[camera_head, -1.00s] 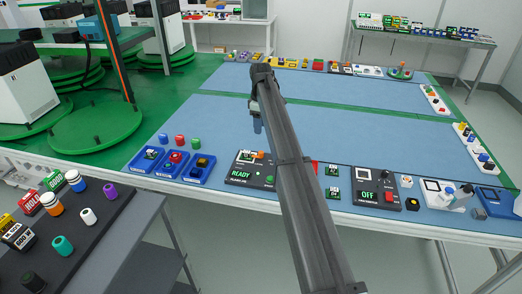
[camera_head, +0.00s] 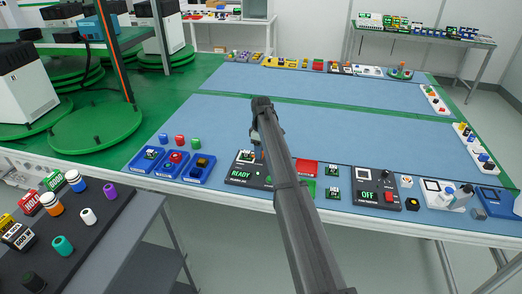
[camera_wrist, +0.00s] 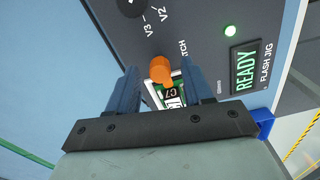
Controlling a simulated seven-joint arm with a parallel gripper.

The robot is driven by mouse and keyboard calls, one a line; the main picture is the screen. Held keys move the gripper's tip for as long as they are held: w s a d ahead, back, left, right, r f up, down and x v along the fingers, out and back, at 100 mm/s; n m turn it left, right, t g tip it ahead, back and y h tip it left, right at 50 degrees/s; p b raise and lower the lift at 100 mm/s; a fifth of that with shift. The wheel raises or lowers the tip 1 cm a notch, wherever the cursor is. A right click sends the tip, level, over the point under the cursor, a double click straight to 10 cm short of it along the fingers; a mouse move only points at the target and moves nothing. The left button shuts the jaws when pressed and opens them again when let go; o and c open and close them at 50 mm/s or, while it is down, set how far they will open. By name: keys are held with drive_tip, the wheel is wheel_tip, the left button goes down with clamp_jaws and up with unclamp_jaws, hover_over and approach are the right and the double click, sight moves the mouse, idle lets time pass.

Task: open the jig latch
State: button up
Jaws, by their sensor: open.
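The flash jig (camera_head: 238,176) is a dark box near the front edge of the blue table, with a lit READY display; in the wrist view the display (camera_wrist: 245,69) is at the right. The jig latch (camera_wrist: 161,69) is an orange knob beside partly covered lettering. A small green board with a white label (camera_wrist: 171,97) lies just below the latch in the wrist view. My gripper (camera_wrist: 156,72) is open over the jig, with one blue finger on each side of the latch. I cannot tell whether the fingers touch it. In the head view my arm hides part of the jig.
Blue trays (camera_head: 198,168) with parts stand left of the jig. A red block (camera_head: 307,168), small green boards (camera_head: 332,171) and a dark box reading OFF (camera_head: 368,196) lie to the right. The blue table behind the jig is clear.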

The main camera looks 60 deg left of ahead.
drive_tip(key=shift+c, duration=0.2)
clamp_jaws()
idle(0.3)
drive_tip(key=shift+m, duration=0.3)
drive_tip(key=m, duration=0.3)
drive_tip(key=shift+m, duration=0.4)
drive_tip(key=m, duration=0.4)
drive_tip(key=shift+m, duration=0.3)
drive_tip(key=m, duration=0.4)
drive_tip(key=shift+m, duration=2.4)
